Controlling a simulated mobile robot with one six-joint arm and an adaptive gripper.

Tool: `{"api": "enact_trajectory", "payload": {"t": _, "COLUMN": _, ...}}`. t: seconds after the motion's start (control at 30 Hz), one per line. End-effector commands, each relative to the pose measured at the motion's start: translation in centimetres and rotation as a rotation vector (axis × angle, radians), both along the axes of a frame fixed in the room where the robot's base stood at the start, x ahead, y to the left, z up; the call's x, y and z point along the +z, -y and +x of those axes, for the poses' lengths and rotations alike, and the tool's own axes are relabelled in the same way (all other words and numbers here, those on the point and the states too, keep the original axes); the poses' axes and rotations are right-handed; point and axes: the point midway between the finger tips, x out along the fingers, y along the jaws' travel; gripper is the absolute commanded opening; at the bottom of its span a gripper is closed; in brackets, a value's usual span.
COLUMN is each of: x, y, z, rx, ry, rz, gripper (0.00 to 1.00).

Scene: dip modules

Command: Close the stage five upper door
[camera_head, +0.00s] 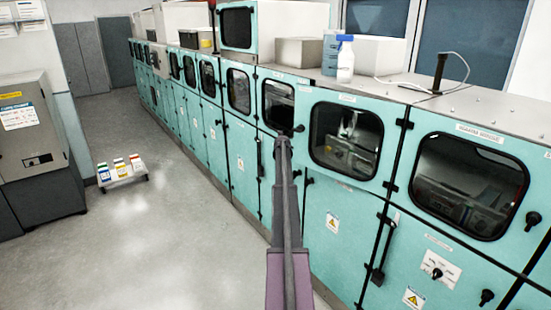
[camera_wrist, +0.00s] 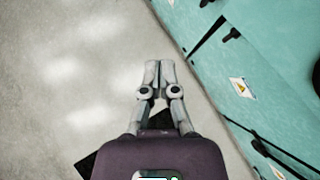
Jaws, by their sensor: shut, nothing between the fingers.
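A row of teal cabinet modules runs along the right in the head view, with windowed upper doors. The nearer upper doors include one with a large window (camera_head: 345,172) and one at the far right (camera_head: 423,205); a smaller one (camera_head: 262,112) is just behind my arm's end. These look flush with the front. The labels are too small to tell which is stage five. My gripper is at the far end of my arm, close to the cabinet front. In the wrist view my gripper (camera_wrist: 160,66) has its fingertips together, empty, over the floor beside a teal panel (camera_wrist: 205,75).
Grey floor (camera_head: 185,240) is open to the left of the cabinets. A low trolley (camera_head: 124,181) with coloured containers stands there. A grey machine (camera_head: 42,130) stands at the far left. A white bottle (camera_head: 346,62) and boxes sit on the cabinet tops.

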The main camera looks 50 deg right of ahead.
Motion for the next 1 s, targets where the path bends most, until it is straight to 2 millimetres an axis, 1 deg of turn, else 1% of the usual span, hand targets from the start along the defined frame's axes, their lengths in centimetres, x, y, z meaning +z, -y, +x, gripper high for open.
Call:
{"api": "enact_trajectory", "payload": {"t": 0.1, "x": 0.0, "y": 0.7, "z": -0.9, "rx": -0.010, "ry": 0.000, "rz": 0.000, "gripper": 0.00}}
{"api": "enact_trajectory", "payload": {"t": 0.43, "x": 0.0, "y": 1.6, "z": -1.9, "rx": -0.021, "ry": 0.000, "rz": 0.000, "gripper": 0.00}}
{"api": "enact_trajectory", "payload": {"t": 0.57, "x": 0.0, "y": 1.4, "z": -2.0, "rx": -0.016, "ry": -0.004, "rz": -0.001, "gripper": 0.00}}
{"api": "enact_trajectory", "payload": {"t": 0.63, "x": -0.1, "y": 0.8, "z": -1.8, "rx": -0.002, "ry": -0.014, "rz": -0.004, "gripper": 0.00}}
{"api": "enact_trajectory", "payload": {"t": 0.67, "x": -0.2, "y": 0.4, "z": -1.6, "rx": 0.009, "ry": -0.021, "rz": -0.008, "gripper": 0.00}}
{"api": "enact_trajectory", "payload": {"t": 0.77, "x": -0.6, "y": -1.8, "z": -0.7, "rx": 0.066, "ry": -0.057, "rz": -0.023, "gripper": 0.00}}
{"api": "enact_trajectory", "payload": {"t": 0.87, "x": -1.2, "y": -5.3, "z": 0.5, "rx": 0.158, "ry": -0.115, "rz": -0.047, "gripper": 0.00}}
{"api": "enact_trajectory", "payload": {"t": 0.9, "x": -1.5, "y": -7.0, "z": 1.1, "rx": 0.206, "ry": -0.144, "rz": -0.060, "gripper": 0.00}}
{"api": "enact_trajectory", "payload": {"t": 0.97, "x": -2.0, "y": -10.0, "z": 2.0, "rx": 0.286, "ry": -0.192, "rz": -0.082, "gripper": 0.00}}
{"api": "enact_trajectory", "payload": {"t": 1.0, "x": -2.3, "y": -12.1, "z": 2.6, "rx": 0.346, "ry": -0.226, "rz": -0.100, "gripper": 0.00}}
